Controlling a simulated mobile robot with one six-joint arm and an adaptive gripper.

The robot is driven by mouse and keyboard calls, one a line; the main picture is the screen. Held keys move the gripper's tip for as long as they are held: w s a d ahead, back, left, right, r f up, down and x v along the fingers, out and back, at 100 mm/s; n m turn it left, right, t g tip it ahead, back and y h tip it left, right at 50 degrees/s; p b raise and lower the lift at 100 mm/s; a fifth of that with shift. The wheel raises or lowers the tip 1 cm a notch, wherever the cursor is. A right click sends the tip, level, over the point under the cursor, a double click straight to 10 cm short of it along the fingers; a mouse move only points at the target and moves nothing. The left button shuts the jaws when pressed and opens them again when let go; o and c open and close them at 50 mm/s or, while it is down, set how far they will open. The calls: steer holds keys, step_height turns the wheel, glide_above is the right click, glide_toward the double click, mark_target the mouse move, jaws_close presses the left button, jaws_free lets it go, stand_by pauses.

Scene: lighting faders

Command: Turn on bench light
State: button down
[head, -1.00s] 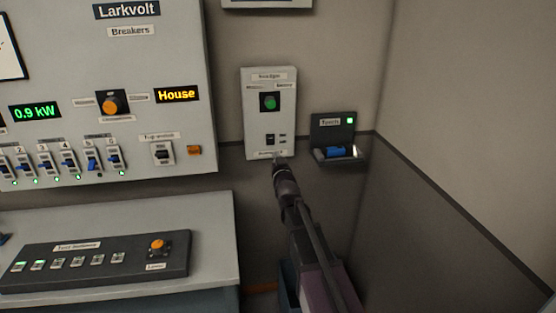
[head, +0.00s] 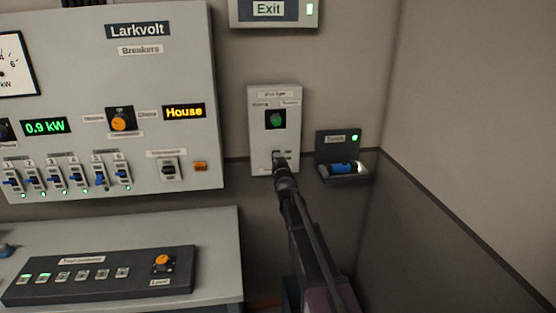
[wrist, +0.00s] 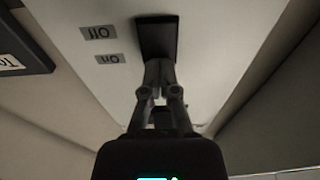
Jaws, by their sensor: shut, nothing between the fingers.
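A pale wall plate (head: 259,140) carries a round green knob (head: 275,119) at its top and a small dark switch (wrist: 157,40) near its bottom. The plate's heading is too blurred to read surely. In the wrist view, "Off" (wrist: 99,33) and "On" (wrist: 110,59) labels, upside down, lie beside the dark switch. My gripper (head: 279,158) is shut and empty, its tips at the plate's lower part, covering the switch in the head view. In the wrist view my fingertips (wrist: 159,66) are at the switch's near end; I cannot tell if they touch it.
A torch holder (head: 337,140) with a blue torch (head: 343,168) sticks out just right of the plate. The Larkvolt breaker panel (head: 180,70) is at left, above a desk (head: 222,221) with a button console (head: 40,292). An Exit sign (head: 268,10) is above.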

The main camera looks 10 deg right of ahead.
steer(key=shift+w+r, duration=0.1)
steer(key=shift+w, duration=0.15)
stand_by(0.4)
steer(key=s+r+p, duration=0.1)
steer(key=s+p, duration=0.1)
steer(key=s, duration=1.2)
steer(key=shift+r, duration=0.35)
